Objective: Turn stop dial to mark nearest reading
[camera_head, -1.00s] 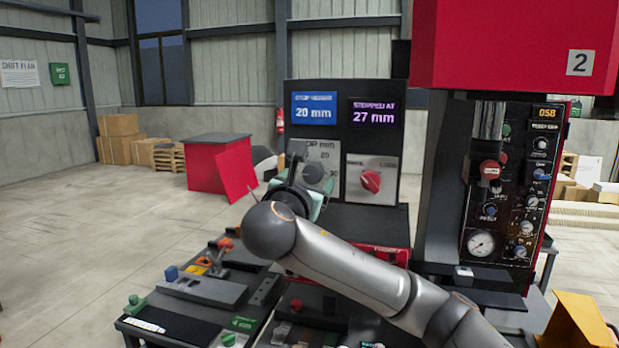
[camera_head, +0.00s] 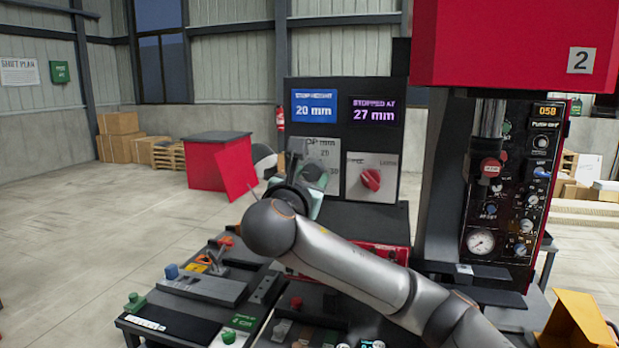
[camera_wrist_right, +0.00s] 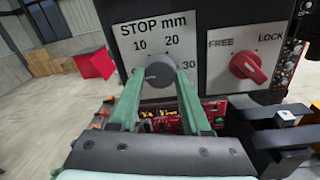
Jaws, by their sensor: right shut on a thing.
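The stop dial is a grey knob (camera_wrist_right: 158,73) on a light plate (camera_wrist_right: 121,34) marked STOP mm, with 10, 20 and 30 around it. My right gripper (camera_wrist_right: 159,78) has its two green fingers shut on the knob, one on each side. In the head view the right gripper (camera_head: 305,181) covers much of the dial and plate. I cannot tell exactly where the knob's pointer sits. The blue stop height display (camera_head: 315,107) reads 20 mm. The purple stopped-at display (camera_head: 375,112) reads 27 mm. My left gripper is not in view.
A red FREE/LOCK knob (camera_head: 371,180) on its plate stands just right of the dial. The red press head (camera_head: 510,45) and a gauge panel (camera_head: 505,190) are further right.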

